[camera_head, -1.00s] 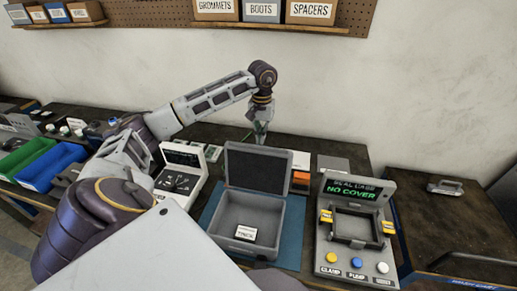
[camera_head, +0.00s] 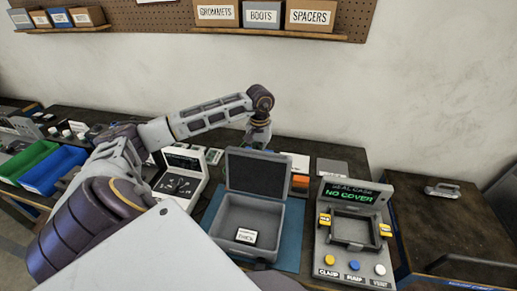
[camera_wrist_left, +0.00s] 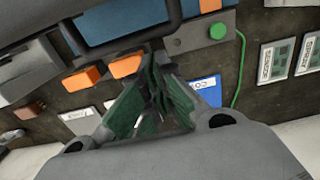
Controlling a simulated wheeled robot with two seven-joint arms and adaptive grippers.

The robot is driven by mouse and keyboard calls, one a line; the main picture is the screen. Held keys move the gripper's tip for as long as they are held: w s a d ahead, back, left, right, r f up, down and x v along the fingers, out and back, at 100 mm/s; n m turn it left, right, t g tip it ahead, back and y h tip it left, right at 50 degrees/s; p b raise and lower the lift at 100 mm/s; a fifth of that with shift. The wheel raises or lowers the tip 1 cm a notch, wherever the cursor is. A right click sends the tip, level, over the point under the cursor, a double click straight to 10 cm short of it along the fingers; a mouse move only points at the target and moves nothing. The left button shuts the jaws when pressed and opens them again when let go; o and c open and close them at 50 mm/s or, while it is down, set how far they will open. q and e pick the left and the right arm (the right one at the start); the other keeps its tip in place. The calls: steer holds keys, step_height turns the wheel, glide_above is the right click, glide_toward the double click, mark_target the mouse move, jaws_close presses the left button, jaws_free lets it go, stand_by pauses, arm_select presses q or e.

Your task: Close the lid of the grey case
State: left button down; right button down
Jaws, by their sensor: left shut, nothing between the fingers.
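The grey case (camera_head: 247,213) stands open on a blue mat (camera_head: 292,232), with a white label card (camera_head: 246,236) inside. Its lid (camera_head: 254,172), with a dark inner face, stands up at the back edge, leaning slightly backward. My left arm reaches over from the left, and its wrist is just behind the top of the lid. The lid hides the fingers in the head view. In the left wrist view my left gripper (camera_wrist_left: 160,88) is shut and empty, its green finger pads together. Whether it touches the lid I cannot tell. My right gripper is not in view.
A console with a "NO COVER" display (camera_head: 353,230) stands right of the case. A white-framed device (camera_head: 181,175) stands at its left. Orange blocks (camera_head: 300,184) lie behind right. The right table is mostly clear.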

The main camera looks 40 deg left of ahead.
arm_select(q)
steer(key=shift+s+d+r, duration=0.15)
steer(key=shift+s+d, duration=0.05)
steer(key=shift+s, duration=0.15)
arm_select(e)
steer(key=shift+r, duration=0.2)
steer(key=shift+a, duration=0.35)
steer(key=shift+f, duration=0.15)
arm_select(q)
steer(key=shift+s+d+r+t+b, duration=0.15)
steer(key=shift+s+r+t+b, duration=0.05)
steer(key=shift+r+t+b, duration=0.2)
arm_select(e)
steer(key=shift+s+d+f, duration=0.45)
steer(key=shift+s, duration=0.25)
arm_select(q)
steer(key=shift+s, duration=0.15)
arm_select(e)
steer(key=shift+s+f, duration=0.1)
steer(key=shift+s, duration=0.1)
